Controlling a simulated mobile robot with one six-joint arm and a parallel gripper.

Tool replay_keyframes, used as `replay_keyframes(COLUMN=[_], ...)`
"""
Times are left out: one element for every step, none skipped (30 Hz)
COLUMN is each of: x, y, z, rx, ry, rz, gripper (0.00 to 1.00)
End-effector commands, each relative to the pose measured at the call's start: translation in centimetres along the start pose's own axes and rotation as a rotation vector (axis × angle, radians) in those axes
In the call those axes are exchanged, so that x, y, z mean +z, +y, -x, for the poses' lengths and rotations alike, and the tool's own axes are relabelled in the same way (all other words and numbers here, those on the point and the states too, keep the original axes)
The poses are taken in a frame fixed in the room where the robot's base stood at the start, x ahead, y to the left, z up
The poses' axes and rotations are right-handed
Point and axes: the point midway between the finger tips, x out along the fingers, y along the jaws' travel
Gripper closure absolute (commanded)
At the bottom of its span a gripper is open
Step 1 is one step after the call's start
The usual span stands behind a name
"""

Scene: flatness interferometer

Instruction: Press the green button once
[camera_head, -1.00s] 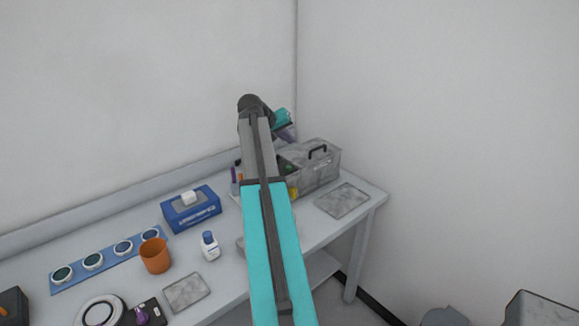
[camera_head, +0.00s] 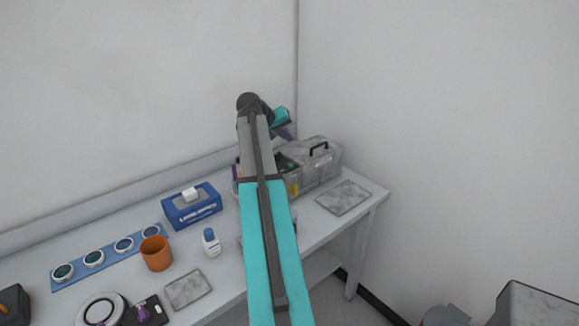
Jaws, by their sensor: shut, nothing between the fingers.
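A small green spot (camera_head: 291,166), which looks like the green button, shows on a dark-topped part of the grey box-shaped instrument (camera_head: 318,172) at the back right of the table. My arm rises in front of it and hides much of its left side. My gripper (camera_head: 287,134) is small and partly hidden past the teal wrist, above the instrument's back left part. It is shut and holds nothing. I see a gap in the picture between it and the green spot, but cannot tell the true distance.
The white table (camera_head: 235,262) bears a blue wipes box (camera_head: 191,208), an orange cup (camera_head: 156,254), a small white bottle with a blue cap (camera_head: 211,243), a blue strip of round optics (camera_head: 108,257), and grey plates (camera_head: 343,197). A wall corner stands behind.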

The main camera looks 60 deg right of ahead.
Motion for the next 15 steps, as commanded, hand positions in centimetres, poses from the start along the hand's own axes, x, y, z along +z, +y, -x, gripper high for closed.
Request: replay_keyframes(x=[0.3,0.4,0.6,0.8,0.9,1.1,1.3,1.4,1.6,1.8,1.9,2.1,2.2,2.4,2.6], y=[-0.3,-0.4,-0.6,-0.7,-0.8,-1.0,-1.2,-1.3,-1.5,-1.6,-1.8,-2.0,-2.1,-2.3,-2.5], z=[-0.4,-0.6,-0.8,-1.0,-1.2,-1.4,-1.7,-1.9,-2.1,-2.3,-2.5,-2.8,-3.0,-3.2,-3.5], rx=[0.000,0.000,0.000,0.000,0.000,0.000,0.000,0.000,0.000,0.000,0.000,0.000,0.000,0.000,0.000], ry=[0.000,-0.001,-0.001,-0.001,-0.001,-0.001,-0.001,-0.001,-0.001,-0.001,-0.001,-0.001,-0.001,-0.001,-0.001], rz=[0.000,0.000,0.000,0.000,0.000,0.000,0.000,0.000,0.000,-0.001,-0.001,-0.001,0.000,0.000,0.000], gripper=[1.00,1.00,1.00,1.00,1.00,1.00,1.00,1.00,1.00,1.00,1.00,1.00,1.00,1.00,1.00])
